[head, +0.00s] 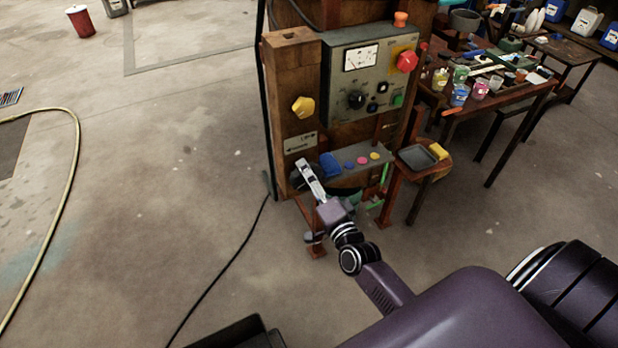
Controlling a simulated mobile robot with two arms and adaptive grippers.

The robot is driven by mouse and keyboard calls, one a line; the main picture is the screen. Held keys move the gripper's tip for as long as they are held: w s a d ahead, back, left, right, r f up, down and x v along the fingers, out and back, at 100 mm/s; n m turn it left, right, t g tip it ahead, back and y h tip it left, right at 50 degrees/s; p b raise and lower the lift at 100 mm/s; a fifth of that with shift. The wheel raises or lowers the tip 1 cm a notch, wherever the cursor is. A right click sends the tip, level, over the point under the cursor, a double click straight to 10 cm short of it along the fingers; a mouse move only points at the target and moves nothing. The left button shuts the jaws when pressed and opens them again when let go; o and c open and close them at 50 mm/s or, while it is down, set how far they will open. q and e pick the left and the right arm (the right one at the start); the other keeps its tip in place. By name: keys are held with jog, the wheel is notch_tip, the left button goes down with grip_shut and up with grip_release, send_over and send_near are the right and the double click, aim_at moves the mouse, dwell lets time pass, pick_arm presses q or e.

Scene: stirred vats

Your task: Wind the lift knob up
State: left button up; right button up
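A yellow lobed knob (303,107) sits on the wooden post left of the control panel. A small plate with an arrow (300,142) is fixed below it; its lettering is too small to read. A dark rounded part (297,179) shows lower on the post, partly hidden by my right gripper. I cannot tell which of the two is the lift knob. My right gripper (304,169) is in front of the lower post, below the plate and well below the yellow knob. Its pale fingers point up and left; any gap or contact is unclear. My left gripper is out of view.
The grey control panel (340,95) has a dial, a red button (407,61) and a black knob (356,99). A ledge with coloured buttons (362,160) juts out beside my gripper. A stool with a tray (417,157) stands right. Floor at left is open, crossed by a cable.

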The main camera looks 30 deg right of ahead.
jog(key=m, duration=0.2)
jog(key=m+b, duration=0.1)
jog(key=m, duration=0.1)
jog(key=m+b, duration=0.1)
jog(key=m, duration=0.1)
jog(key=shift+f, duration=0.3)
jog(key=m+b, duration=0.1)
jog(key=m, duration=0.4)
jog(key=shift+a, duration=0.1)
jog(key=shift+m, duration=0.3)
jog(key=o, duration=1.2)
jog(key=shift+c, duration=0.2)
jog(key=shift+s, duration=0.1)
jog(key=s, duration=1.2)
jog(key=shift+a, duration=0.35)
jog(key=shift+w, duration=0.1)
